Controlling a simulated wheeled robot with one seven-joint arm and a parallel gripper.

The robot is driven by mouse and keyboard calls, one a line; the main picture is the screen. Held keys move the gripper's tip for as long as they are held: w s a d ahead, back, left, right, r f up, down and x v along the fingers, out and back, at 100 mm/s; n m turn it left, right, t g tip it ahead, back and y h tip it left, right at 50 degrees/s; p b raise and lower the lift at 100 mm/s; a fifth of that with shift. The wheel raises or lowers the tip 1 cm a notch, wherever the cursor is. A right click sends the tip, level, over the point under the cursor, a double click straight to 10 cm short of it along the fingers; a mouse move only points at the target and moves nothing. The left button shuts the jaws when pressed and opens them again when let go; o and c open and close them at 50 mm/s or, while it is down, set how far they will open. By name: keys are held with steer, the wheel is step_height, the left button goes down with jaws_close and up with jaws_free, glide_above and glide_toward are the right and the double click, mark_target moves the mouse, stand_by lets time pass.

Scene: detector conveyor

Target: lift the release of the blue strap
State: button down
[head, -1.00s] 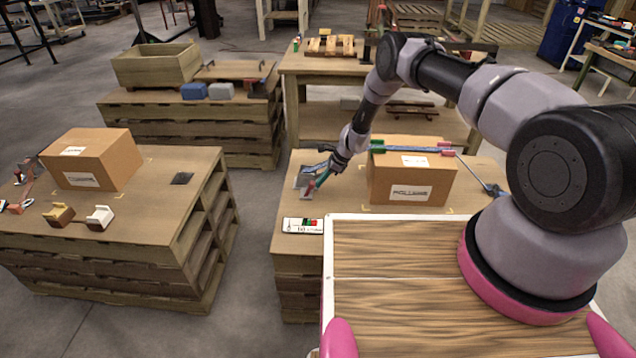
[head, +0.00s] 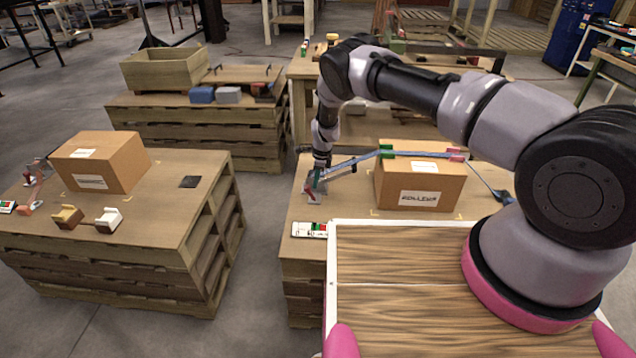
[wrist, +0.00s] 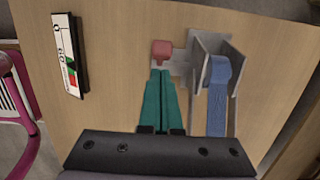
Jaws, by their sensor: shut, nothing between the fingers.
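The blue strap (head: 413,154) runs over the cardboard box (head: 420,188) on the right pallet. Its left end drops to a small grey buckle (head: 312,186), partly hidden by my gripper. In the wrist view the grey metal buckle (wrist: 209,50) holds the strap's blue end (wrist: 218,95) on its right side. A red tab (wrist: 162,46), apparently the release, sits at its left. My gripper (wrist: 161,72) has its teal fingers together and empty, tips just below the tab; I cannot tell if they touch it. In the head view my gripper (head: 317,178) points down at the buckle.
A white gauge card (wrist: 69,55) lies left of the buckle. Green (head: 386,154) and pink (head: 456,155) edge pieces sit under the strap on the box. A dark fitting (head: 503,197) holds its right end. Another boxed pallet (head: 150,240) stands left across a floor gap.

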steer(key=shift+r, duration=0.15)
steer(key=shift+r, duration=0.7)
